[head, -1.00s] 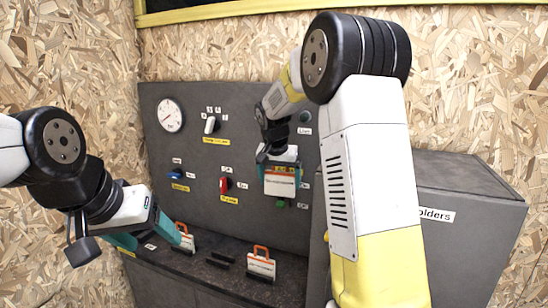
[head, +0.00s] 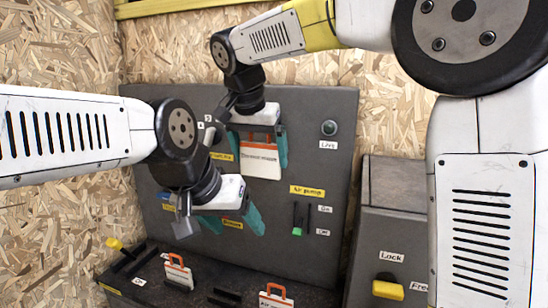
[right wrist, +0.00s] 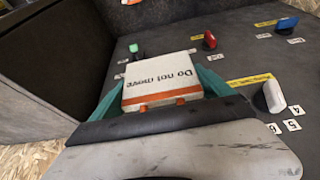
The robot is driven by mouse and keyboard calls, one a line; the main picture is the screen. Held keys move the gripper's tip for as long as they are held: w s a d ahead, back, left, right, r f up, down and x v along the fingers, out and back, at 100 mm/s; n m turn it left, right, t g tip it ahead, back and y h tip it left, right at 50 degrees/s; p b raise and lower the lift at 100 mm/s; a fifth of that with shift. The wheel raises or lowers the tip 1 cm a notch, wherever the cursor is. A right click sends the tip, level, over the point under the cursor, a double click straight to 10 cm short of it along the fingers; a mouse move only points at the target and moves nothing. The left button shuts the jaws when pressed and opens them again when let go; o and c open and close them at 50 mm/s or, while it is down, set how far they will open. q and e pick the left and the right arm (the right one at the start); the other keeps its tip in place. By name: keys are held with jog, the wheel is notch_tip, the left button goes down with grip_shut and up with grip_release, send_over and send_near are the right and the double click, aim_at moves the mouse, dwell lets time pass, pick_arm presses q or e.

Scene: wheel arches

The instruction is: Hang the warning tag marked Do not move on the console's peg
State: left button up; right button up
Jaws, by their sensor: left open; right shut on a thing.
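The white warning tag (head: 260,163) with an orange handle is in my right gripper (head: 258,147), held upright in front of the console (head: 340,110). In the right wrist view the tag (right wrist: 160,80) reads "Do not move" upside down, between the two teal fingers. My right gripper is shut on it. My left gripper (head: 232,221) is open and empty, below the tag in front of the lower panel. I cannot make out the peg; the tag and grippers cover part of the panel.
Two more orange-handled tags (head: 178,274) (head: 274,299) stand on the lower ledge. The panel carries a green-ended air pump switch (head: 297,231) and a round dark button (head: 329,128). A box with a yellow lock switch (head: 388,288) stands at right.

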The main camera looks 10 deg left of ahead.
jog(key=w+d+f, duration=0.1)
jog(key=w, duration=0.7)
jog(key=shift+w+d+f, duration=0.3)
jog(key=shift+w, duration=0.1)
dwell(0.5)
dwell(0.6)
jog(key=o, duration=1.3)
jog(key=shift+c, duration=0.2)
